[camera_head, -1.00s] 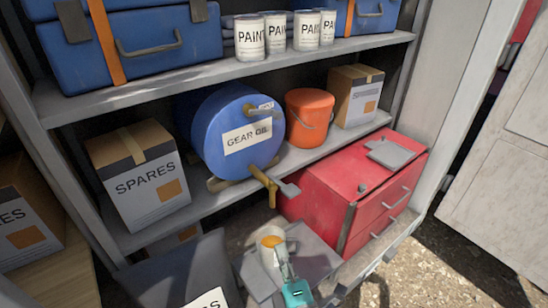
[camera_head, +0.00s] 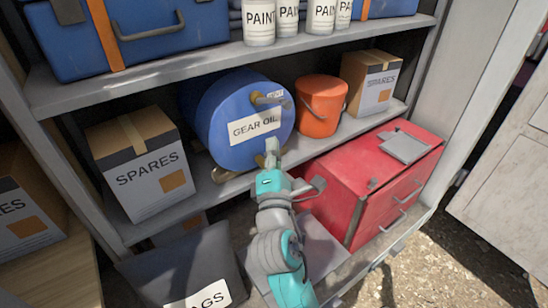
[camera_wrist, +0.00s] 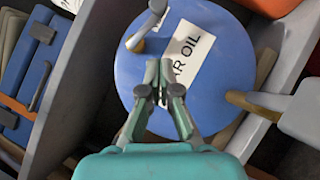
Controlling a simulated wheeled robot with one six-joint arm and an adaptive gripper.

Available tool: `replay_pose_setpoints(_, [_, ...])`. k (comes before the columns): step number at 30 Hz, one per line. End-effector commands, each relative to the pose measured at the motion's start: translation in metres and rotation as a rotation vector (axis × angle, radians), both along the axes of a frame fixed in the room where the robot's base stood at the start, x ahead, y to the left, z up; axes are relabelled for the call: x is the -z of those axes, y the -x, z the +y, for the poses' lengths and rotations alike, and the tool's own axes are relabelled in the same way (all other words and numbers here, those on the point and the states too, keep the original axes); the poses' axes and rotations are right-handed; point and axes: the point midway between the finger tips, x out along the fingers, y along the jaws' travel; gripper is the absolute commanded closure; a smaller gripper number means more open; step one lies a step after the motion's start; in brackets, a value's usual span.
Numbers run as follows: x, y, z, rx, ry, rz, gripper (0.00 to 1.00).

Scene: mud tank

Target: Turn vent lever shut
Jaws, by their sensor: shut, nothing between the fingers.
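The vent lever (camera_head: 269,99) is on the upper front face of the blue gear oil drum (camera_head: 228,150). Its grey handle points roughly right from a brass-coloured pivot, beside a small tag. In the wrist view the lever (camera_wrist: 146,30) is at the upper left, above the white label. My gripper (camera_head: 271,148) is in front of the drum's lower face, below the label and the lever. Its fingers (camera_wrist: 162,68) are together and empty in the wrist view, apart from the lever. The drum's tap (camera_wrist: 258,104) projects at the right there; my arm partly covers it in the head view.
The drum lies on a shelf between a spares box (camera_head: 146,172) and an orange bucket (camera_head: 320,106). A red drawer cabinet (camera_head: 350,170) stands at the lower right. The shelf above (camera_head: 225,67) holds blue cases and paint tins. A dark box (camera_head: 185,272) is at the bottom.

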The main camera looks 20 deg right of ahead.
Motion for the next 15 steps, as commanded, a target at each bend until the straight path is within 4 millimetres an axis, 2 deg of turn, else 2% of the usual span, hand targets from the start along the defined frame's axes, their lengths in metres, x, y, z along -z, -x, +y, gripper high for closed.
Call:
replay_pose_setpoints(8, [-0.016,-0.047,-0.013,0.001,0.0,-0.002,1.0])
replay_pose_setpoints(15, [-0.03,-0.058,-0.037,0.001,-0.001,-0.002,1.0])
